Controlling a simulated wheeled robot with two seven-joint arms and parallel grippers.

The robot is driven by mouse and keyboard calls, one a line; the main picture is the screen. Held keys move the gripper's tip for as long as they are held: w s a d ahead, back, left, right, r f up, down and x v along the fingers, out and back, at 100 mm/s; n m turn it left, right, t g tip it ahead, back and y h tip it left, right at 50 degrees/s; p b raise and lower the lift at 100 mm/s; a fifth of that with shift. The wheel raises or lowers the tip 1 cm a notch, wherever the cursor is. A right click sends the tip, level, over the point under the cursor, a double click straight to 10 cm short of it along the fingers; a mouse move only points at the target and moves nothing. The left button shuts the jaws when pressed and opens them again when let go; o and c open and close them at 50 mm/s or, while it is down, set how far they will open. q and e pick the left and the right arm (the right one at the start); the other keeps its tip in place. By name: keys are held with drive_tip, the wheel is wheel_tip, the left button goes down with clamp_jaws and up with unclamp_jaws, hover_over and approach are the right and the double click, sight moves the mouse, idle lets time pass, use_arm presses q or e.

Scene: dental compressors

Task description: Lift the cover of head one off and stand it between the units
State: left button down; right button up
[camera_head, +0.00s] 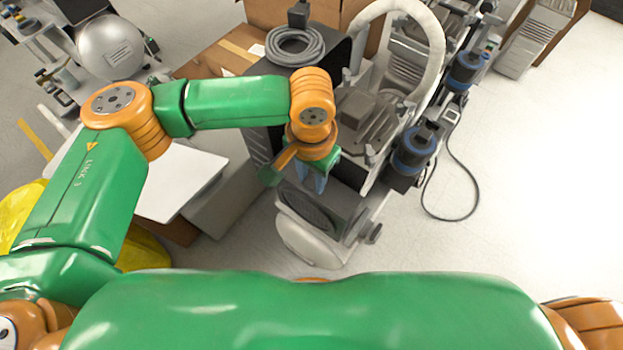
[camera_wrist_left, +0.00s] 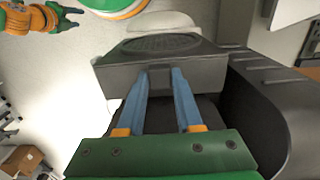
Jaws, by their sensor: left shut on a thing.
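My left gripper (camera_head: 316,183) is above the front of the compressor at the centre of the head view. It is shut on a small tab of a dark grey cover (camera_head: 312,208) with a round grille. In the left wrist view the blue fingers (camera_wrist_left: 165,75) flank the tab at the edge of the cover (camera_wrist_left: 125,75). I cannot tell whether the cover is clear of the part below it. My right gripper (camera_wrist_left: 73,17) shows small in the wrist view's upper left corner, its fingers apart and empty. It is outside the head view.
A dark unit with a coiled grey hose (camera_head: 295,46) stands behind my left wrist. Blue-and-black cylinders (camera_head: 415,150) and a trailing cable (camera_head: 475,195) are to the right. A white panel (camera_head: 180,180) and cardboard boxes (camera_head: 215,60) are to the left. The floor at right is clear.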

use_arm(q)
drive_tip(key=s+a+r+p, duration=0.1)
drive_tip(key=s+a+p, duration=1)
drive_tip(key=s, duration=0.5)
wheel_tip(320, 180, up, 11)
drive_tip(key=p, duration=1.2)
drive_tip(key=shift+a+p, duration=0.3)
drive_tip(key=shift+p, duration=0.1)
